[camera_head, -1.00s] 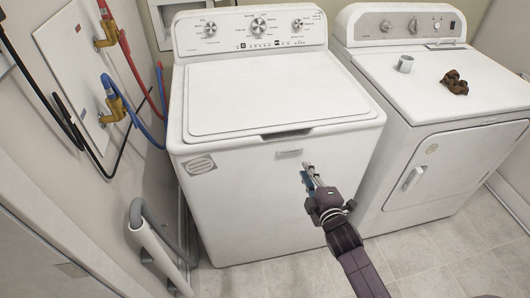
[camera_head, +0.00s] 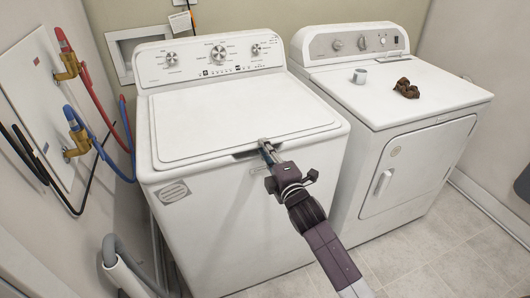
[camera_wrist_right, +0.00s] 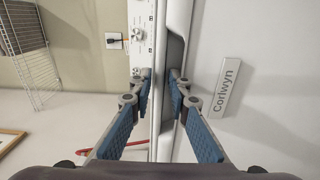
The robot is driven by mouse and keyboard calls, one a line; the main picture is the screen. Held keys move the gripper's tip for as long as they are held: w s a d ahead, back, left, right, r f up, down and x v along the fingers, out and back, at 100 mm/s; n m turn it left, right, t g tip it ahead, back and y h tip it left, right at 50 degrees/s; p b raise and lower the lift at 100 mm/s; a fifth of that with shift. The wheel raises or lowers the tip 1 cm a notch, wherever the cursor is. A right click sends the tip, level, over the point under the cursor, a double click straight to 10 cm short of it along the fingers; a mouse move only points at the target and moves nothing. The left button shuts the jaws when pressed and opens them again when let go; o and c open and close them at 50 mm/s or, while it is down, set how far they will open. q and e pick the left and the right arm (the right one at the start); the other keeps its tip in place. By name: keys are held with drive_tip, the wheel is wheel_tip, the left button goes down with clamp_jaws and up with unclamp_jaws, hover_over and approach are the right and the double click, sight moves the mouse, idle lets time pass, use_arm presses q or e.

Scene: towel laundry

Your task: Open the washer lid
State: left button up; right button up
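The washer (camera_head: 225,225) stands at the left, and its white lid (camera_head: 235,112) lies flat and shut on top. My right gripper (camera_head: 265,145) is at the middle of the lid's front edge, by the dark hand recess. In the right wrist view the two blue-padded fingers (camera_wrist_right: 161,76) are apart, with the lid's edge (camera_wrist_right: 160,120) running between them. One finger is on the lid's top side and the other is at the recess side. Whether either finger touches the lid is not clear. My left gripper is not in view.
Red and blue hoses (camera_head: 95,150) run along the left wall. The space above the washer lid is clear.

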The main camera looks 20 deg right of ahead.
clamp_jaws()
idle(0.3)
